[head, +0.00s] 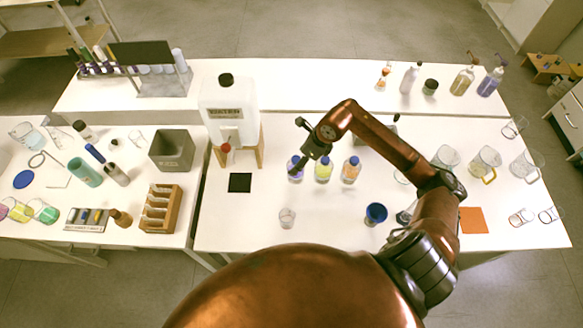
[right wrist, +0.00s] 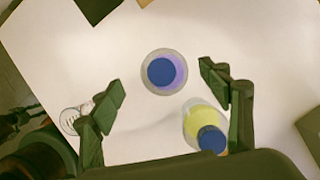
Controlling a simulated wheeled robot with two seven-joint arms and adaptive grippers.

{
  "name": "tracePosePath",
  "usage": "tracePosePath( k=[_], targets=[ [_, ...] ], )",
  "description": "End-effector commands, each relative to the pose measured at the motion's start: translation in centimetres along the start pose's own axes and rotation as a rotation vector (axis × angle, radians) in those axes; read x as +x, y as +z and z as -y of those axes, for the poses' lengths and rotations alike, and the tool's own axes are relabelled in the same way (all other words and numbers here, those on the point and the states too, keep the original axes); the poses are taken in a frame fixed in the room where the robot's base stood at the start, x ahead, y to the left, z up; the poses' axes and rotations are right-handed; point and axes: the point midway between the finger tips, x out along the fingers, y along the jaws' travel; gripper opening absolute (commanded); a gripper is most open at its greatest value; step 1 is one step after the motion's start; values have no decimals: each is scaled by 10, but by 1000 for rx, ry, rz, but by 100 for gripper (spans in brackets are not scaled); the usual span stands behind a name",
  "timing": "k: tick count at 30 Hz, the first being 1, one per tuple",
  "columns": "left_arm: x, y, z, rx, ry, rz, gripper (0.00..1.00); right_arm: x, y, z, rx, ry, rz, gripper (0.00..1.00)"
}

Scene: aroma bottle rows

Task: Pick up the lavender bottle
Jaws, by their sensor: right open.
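The lavender bottle (head: 295,174) has purple liquid and a blue cap. It stands upright at the left end of a short row on the white table. My right gripper (head: 299,146) is over this end of the row, and one finger partly hides the bottle. In the right wrist view, the lavender bottle (right wrist: 179,77) shows from above, between and slightly beyond the open fingertips (right wrist: 161,83), with nothing held. My left gripper is not in view.
A yellow bottle (head: 322,172) stands close to the right, with an orange bottle (head: 350,172) beyond it. The yellow bottle (right wrist: 200,117) also shows near the right finger in the wrist view. A white water dispenser (head: 230,115) stands at left. The table in front is mostly clear around a small beaker (head: 287,218).

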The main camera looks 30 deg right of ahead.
Motion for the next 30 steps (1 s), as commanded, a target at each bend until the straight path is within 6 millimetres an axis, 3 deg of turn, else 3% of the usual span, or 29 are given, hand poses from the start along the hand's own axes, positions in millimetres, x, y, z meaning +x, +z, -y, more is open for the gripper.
tracePosePath(
  k=[21,30],
  targets=[
    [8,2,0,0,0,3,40,80,-2,3,6,1,-1,70],
    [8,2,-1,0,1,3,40,83,-2,4,5,-1,-2,69]
  ],
)
